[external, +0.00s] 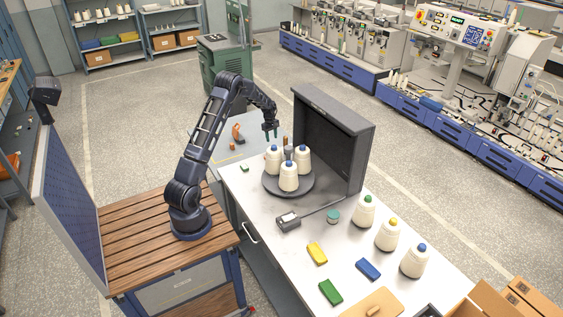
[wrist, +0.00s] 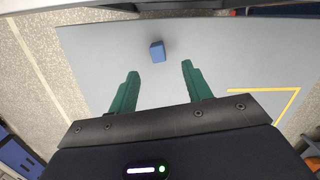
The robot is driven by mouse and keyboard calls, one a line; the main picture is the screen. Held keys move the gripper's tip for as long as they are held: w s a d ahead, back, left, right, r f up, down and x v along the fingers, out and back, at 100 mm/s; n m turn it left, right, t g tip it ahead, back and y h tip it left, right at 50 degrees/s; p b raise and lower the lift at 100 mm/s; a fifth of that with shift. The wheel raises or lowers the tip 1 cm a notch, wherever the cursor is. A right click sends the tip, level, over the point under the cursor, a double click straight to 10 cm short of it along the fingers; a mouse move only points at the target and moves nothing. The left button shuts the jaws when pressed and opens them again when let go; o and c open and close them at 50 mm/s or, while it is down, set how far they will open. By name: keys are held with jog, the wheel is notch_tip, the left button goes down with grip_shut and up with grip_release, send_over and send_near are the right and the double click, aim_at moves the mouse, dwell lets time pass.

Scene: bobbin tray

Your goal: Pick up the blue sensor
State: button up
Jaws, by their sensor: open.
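A small blue block, which looks like the blue sensor (wrist: 157,51), lies on a flat grey surface (wrist: 215,60) in the wrist view. It is ahead of my gripper (wrist: 158,84), roughly centred between the two green fingers. The fingers are spread apart with nothing between them. In the external view my gripper (external: 273,134) points down beyond the white bobbins, over the far end of the work area. I cannot make out this blue block there; the gripper or bobbins may hide it. A flat blue block (external: 368,269) also lies on the white table (external: 293,268).
White bobbins (external: 289,180) stand on a dark round tray (external: 271,189), with a dark upright hood (external: 357,160) to their right. An orange device (external: 238,133) stands on the grey table (external: 226,150). More bobbins and yellow and green blocks occupy the white table's near half.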

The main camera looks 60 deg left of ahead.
jog(key=shift+a+f, duration=0.15)
jog(key=shift+f, duration=0.45)
jog(key=f, duration=0.5)
jog(key=shift+w+d, duration=0.1)
jog(key=shift+d, duration=0.2)
jog(key=shift+w+f, duration=0.15)
jog(key=shift+f, duration=1.15)
jog(key=shift+w+f, duration=0.1)
jog(key=shift+f, duration=1.15)
jog(key=c, duration=1.1)
